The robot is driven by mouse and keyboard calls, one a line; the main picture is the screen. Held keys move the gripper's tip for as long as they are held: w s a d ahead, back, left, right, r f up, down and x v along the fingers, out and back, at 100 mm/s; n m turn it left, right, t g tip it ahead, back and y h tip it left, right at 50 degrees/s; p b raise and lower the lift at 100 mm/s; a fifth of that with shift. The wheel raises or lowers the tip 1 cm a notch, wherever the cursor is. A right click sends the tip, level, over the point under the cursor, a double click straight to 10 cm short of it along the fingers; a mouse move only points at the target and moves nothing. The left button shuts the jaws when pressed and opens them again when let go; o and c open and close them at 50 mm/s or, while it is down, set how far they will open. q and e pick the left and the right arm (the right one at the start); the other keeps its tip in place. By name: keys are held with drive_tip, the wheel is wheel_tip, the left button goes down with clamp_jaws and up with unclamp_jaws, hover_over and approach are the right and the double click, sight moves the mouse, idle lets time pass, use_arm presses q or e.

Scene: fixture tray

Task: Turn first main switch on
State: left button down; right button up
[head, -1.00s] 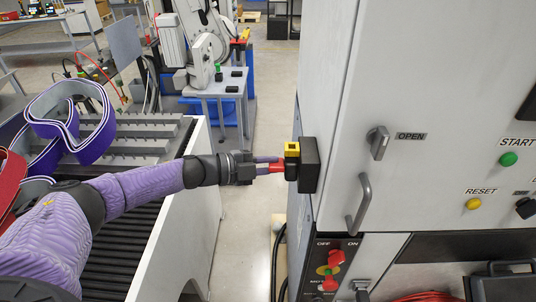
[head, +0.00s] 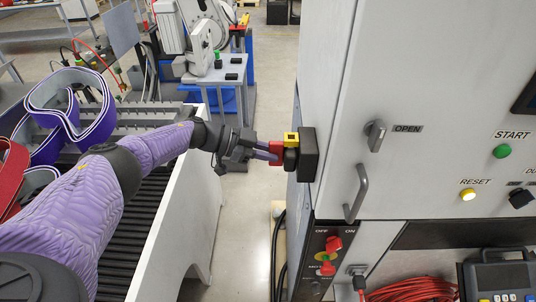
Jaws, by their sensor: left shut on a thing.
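The switch on the left side of the grey cabinet has a black box (head: 309,155), a yellow part (head: 291,138) and a red handle (head: 276,152). My left gripper (head: 270,153) reaches it from the left and is shut on the red handle. The fingers hide part of the handle, and its exact angle is hard to read. Another red switch (head: 333,244) on a yellow base sits on the lower front panel, by OFF and ON labels. My right gripper is out of view.
The cabinet front has a door handle (head: 357,193), an OPEN latch (head: 375,136), a green START button (head: 502,151) and a brightly lit yellow RESET button (head: 468,195). A conveyor (head: 166,245) stands left. Bare floor (head: 240,220) lies between it and the cabinet.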

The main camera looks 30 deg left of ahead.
use_arm(q)
drive_tip(key=shift+f+n+g+b, duration=0.1)
drive_tip(key=shift+n+g+b, duration=0.4)
drive_tip(key=shift+n+b, duration=0.15)
drive_tip(key=c, duration=0.6)
unclamp_jaws()
drive_tip(key=b+v, duration=0.1)
drive_tip(key=v, duration=0.9)
drive_tip(key=shift+w+a+f+b, duration=0.1)
drive_tip(key=shift+b, duration=0.3)
